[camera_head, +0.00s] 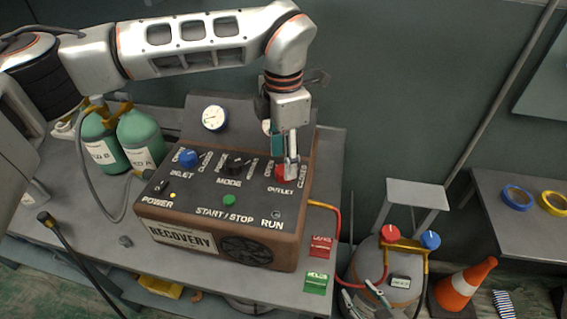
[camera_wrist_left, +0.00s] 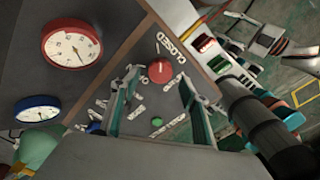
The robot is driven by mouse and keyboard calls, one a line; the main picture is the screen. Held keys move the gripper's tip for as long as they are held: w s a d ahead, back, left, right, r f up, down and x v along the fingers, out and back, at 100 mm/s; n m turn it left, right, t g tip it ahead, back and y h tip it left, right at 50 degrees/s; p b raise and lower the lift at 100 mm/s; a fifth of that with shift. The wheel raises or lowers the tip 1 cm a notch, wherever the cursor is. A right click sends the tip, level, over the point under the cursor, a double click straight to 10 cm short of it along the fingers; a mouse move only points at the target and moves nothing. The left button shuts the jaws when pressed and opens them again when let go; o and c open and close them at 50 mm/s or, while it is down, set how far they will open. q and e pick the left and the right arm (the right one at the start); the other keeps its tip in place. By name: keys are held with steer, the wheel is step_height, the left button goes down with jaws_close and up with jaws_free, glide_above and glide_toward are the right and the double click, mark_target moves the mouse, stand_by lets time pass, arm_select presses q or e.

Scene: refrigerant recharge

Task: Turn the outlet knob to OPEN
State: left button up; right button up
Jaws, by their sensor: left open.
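The red outlet knob (camera_head: 281,173) sits at the right of the recovery machine's panel (camera_head: 215,194), between the OPEN and CLOSED labels. My left gripper (camera_head: 290,158) points down over it and partly hides it in the head view. In the left wrist view the red knob (camera_wrist_left: 160,70) shows beyond and between the two spread fingers of my left gripper (camera_wrist_left: 159,85). The gripper is open and holds nothing. The CLOSED label is readable close to the knob there. I cannot tell exactly where the knob's pointer stands. My right gripper is not in view.
The panel also carries a blue inlet knob (camera_head: 187,158), a black mode knob (camera_head: 236,163) and a green button (camera_head: 229,200). A gauge (camera_head: 214,118) stands behind. Green cylinders (camera_head: 140,140) are at left. A tank (camera_head: 388,265) and cone (camera_head: 464,285) stand at right.

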mark_target(283, 166)
arm_select(q)
steer(key=shift+f, duration=1.6)
steer(key=c, duration=1.1)
